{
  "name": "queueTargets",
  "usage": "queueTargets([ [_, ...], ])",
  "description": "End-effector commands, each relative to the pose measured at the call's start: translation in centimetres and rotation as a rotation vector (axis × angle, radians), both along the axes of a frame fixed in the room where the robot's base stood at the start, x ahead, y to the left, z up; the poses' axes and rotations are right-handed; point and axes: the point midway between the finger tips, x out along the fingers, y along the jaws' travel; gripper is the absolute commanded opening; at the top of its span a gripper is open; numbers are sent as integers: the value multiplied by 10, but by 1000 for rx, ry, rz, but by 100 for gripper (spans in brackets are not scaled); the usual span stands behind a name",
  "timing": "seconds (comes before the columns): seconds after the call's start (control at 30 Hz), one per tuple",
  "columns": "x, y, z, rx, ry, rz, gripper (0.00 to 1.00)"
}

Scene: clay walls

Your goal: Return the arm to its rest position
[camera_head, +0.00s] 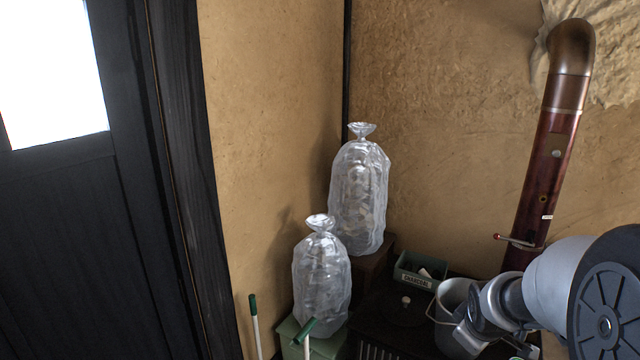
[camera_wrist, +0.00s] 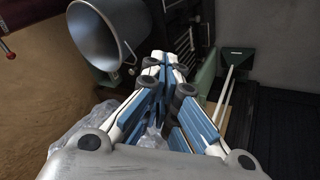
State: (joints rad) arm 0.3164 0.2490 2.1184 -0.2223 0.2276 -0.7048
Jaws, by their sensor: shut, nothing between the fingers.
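My gripper (camera_wrist: 162,64) shows in the wrist view with its blue and white fingers drawn together at the tips and nothing between them. It is beside a grey metal bucket (camera_wrist: 104,36), which is to its upper left in that view; I cannot tell whether they touch. In the head view my arm comes in from the lower right, in front of part of the bucket (camera_head: 453,296). The fingers cannot be made out clearly there.
Two tied clear plastic bags (camera_head: 359,195) (camera_head: 321,275) stand in the corner. A green labelled box (camera_head: 415,277) is beside the bucket. A dark red stovepipe (camera_head: 545,170) rises at the right. Green-topped poles (camera_head: 254,318) stand at the front, near a dark door (camera_head: 90,230).

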Motion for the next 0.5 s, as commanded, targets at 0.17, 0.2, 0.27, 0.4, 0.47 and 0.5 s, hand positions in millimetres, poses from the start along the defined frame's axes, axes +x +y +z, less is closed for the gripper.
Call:
queueTargets([
  [0.17, -55, 52, 58, 107, -18, -128, 0],
  [0.2, -69, 63, 68, 132, -19, -157, 0],
  [0.27, -91, 79, 80, 172, -20, -200, 0],
  [0.4, -146, 113, 100, 267, -16, -295, 0],
  [0.47, -170, 126, 105, 308, -11, -334, 0],
  [0.5, -186, 134, 107, 334, -7, -358, 0],
])
